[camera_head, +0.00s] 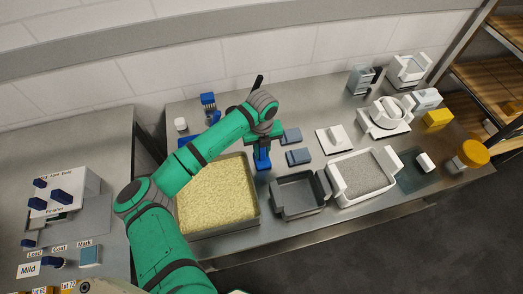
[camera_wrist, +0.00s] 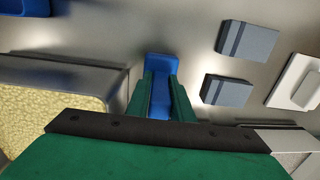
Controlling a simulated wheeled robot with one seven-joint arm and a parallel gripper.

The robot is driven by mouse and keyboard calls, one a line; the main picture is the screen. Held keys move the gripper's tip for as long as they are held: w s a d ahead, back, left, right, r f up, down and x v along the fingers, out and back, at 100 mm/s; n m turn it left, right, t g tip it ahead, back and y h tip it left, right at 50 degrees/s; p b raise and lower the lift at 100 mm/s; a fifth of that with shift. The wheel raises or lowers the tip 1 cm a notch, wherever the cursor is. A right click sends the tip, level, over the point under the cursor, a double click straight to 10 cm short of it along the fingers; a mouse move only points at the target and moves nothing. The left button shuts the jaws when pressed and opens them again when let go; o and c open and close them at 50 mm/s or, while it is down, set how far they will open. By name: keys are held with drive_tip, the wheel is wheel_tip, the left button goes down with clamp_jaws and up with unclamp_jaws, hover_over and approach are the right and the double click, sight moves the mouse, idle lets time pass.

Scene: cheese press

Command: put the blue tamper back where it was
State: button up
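My gripper (camera_head: 262,140) is over the steel table, just right of the curd bin's back right corner. Its green fingers (camera_wrist: 160,95) close on both sides of the blue tamper (camera_wrist: 162,62). The tamper also shows in the head view (camera_head: 262,160), hanging upright below the fingers. Whether its lower end touches the table I cannot tell. A flat blue piece (camera_wrist: 25,6) lies at the upper left of the wrist view, apart from the tamper.
The steel bin (camera_head: 248,222) of yellow curd stands left of the tamper, an empty dark grey tray (camera_head: 302,208) in front to the right. Two grey-blue blocks (camera_head: 291,136) (camera_head: 299,157) lie close on the right. A white-handled tray (camera_head: 340,190) is farther right.

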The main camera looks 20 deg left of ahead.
drive_tip(key=shift+o, duration=1.4)
wheel_tip(320, 180, up, 12)
drive_tip(key=shift+r, duration=0.2)
drive_tip(key=shift+d, duration=0.1)
